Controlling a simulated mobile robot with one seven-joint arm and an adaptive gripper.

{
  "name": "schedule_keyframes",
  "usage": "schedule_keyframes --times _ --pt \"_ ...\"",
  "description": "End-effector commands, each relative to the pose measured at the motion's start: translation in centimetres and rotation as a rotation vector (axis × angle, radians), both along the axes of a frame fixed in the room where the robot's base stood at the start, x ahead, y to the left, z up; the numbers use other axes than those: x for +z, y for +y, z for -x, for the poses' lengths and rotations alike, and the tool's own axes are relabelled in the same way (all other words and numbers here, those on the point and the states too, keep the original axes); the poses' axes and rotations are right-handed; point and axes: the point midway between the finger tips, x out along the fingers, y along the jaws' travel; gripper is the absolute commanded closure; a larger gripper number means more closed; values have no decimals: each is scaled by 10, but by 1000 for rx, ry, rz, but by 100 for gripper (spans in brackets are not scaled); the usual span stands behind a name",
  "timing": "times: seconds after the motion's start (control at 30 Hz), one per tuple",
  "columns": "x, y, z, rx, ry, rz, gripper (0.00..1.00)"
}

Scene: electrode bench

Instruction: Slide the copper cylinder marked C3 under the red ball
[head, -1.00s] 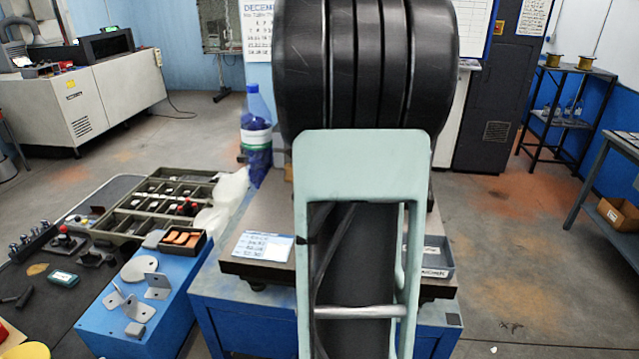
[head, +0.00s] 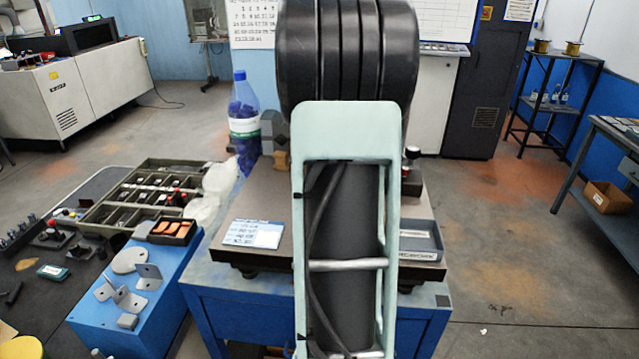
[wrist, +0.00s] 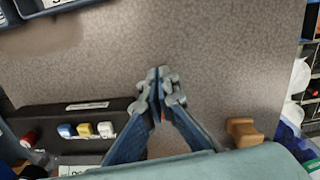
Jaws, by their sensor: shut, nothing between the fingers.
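My gripper (wrist: 160,92) is shut and empty, its fingertips together over bare grey bench top in the wrist view. In the head view my own arm hides it. A red-ended piece (wrist: 29,139) lies at the left in the wrist view. I cannot tell whether either is the red ball. A tan-brown piece (wrist: 243,131) stands right of the gripper, apart from it. I can read no C3 mark and cannot pick out the copper cylinder.
A dark holder (wrist: 115,112) carries blue, yellow and white pieces left of the gripper. A grey labelled tray (head: 419,243) sits at the bench's right front, a paper card (head: 254,233) at its left. A blue bottle (head: 242,115) stands behind. The bench top around the fingertips is clear.

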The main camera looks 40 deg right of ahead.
Motion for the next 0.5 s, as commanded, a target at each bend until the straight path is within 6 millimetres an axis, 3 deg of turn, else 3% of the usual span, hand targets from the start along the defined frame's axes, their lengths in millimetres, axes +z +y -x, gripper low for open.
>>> schedule_keyframes --times 0.33,0.5 --pt "1 -1 -1 0 -1 1 100" --pt "5 -12 -11 0 1 -1 100"
